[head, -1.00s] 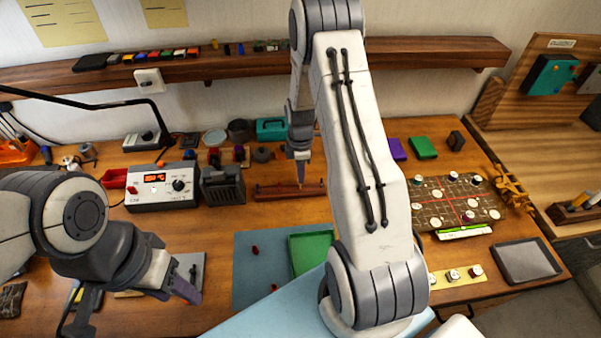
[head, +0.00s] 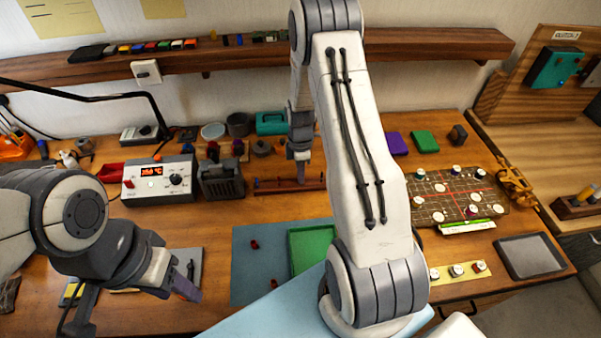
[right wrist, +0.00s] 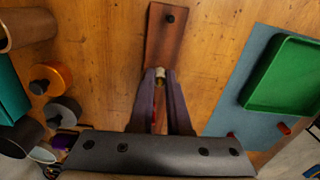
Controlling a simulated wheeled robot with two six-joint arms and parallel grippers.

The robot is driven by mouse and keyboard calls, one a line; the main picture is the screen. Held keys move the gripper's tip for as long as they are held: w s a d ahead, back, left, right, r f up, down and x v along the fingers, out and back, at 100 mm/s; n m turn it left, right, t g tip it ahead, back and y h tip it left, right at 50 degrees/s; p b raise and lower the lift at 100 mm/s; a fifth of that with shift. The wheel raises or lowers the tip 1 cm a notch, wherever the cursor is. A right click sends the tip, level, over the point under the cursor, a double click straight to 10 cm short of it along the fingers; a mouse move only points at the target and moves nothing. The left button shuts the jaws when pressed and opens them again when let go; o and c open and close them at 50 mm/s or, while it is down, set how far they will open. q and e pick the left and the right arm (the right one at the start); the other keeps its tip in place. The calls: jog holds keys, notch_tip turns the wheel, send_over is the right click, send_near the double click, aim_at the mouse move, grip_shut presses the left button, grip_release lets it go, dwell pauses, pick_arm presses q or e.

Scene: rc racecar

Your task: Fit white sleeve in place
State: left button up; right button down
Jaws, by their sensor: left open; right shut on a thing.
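My right gripper (head: 301,178) is at the dark red-brown rail (head: 268,186) at the back middle of the table. In the right wrist view its two fingers (right wrist: 160,80) are shut on a small pale piece (right wrist: 159,72), which looks like the white sleeve. The piece is over the rail (right wrist: 165,36), near its middle; I cannot tell whether it touches the rail. The fingers hide most of it, and it is too small to make out in the head view. My left gripper (head: 186,287) is open and empty at the front left, near a grey plate.
A blue mat (head: 245,262) with a green tray (head: 312,250) and small red pieces lies in front of the rail. A dark block (head: 221,180) and a soldering station (head: 160,180) stand left of it. A gridded board (head: 455,198) lies right.

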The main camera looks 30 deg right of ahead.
jog(key=shift+f+b, duration=0.3)
jog(key=shift+f, duration=0.15)
jog(key=shift+c, duration=2)
grip_release()
jog(key=shift+r, duration=0.1)
jog(key=shift+r+p, duration=3.4)
jog(key=shift+r, duration=1.05)
